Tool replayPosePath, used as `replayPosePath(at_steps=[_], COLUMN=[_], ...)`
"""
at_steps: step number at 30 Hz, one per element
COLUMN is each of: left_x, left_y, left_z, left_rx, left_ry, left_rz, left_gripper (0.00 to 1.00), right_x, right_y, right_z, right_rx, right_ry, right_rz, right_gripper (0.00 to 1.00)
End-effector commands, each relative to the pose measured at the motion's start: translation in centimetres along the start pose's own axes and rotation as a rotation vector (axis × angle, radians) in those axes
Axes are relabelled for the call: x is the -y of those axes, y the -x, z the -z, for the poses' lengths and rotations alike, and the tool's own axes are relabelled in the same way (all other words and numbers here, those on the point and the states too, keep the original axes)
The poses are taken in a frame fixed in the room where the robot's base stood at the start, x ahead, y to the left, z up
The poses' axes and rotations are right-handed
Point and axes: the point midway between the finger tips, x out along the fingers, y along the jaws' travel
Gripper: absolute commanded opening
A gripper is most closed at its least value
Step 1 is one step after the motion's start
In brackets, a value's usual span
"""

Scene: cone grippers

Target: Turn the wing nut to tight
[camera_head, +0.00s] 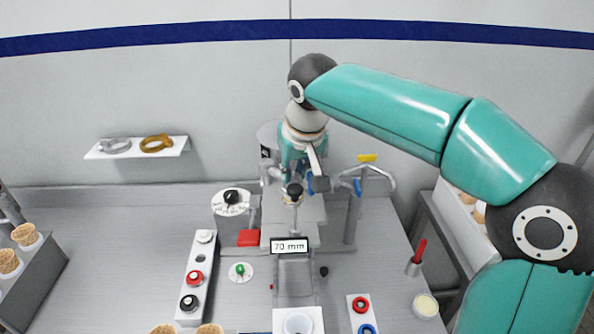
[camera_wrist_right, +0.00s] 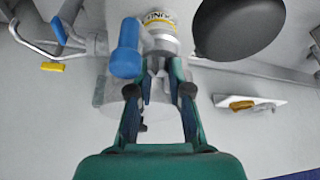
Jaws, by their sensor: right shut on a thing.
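My right gripper (camera_wrist_right: 160,80) reaches down at the grey bench device in the middle. In the right wrist view its two fingers close on a small grey metal part, the wing nut (camera_wrist_right: 154,64), below a silver cylinder (camera_wrist_right: 160,25) with a yellow-edged label. The nut is mostly hidden between the fingertips, so its angle cannot be told. In the head view the right wrist (camera_head: 303,125) stands over the device, and the fingertips and nut are not clear. My left gripper is not in view.
A blue handle (camera_wrist_right: 125,50) and a black knob (camera_wrist_right: 240,25) are close to the right fingers. A bent pipe with a yellow tag (camera_head: 367,158) stands right of the device. A "70 mm" sign (camera_head: 289,246) stands in front.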

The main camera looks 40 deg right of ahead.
Motion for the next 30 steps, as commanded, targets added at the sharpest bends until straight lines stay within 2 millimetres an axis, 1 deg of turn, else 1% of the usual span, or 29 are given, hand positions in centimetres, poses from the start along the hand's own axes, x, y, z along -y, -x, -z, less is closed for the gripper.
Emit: replayPosePath(at_steps=[15, 22, 30], left_x=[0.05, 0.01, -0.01], left_y=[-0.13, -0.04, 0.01], left_z=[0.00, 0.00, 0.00], left_rx=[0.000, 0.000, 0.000], left_ry=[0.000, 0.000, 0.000], left_rz=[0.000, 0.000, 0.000], left_gripper=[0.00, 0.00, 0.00], right_x=[0.27, 0.32, 0.31], right_y=[0.01, 0.01, -0.02], right_z=[0.17, 0.21, 0.21], right_rx=[-0.002, -0.002, -0.001], right_ry=[-0.434, -0.564, -0.633], right_rz=[-0.182, -0.235, -0.263], right_gripper=[0.00, 0.00, 0.00])
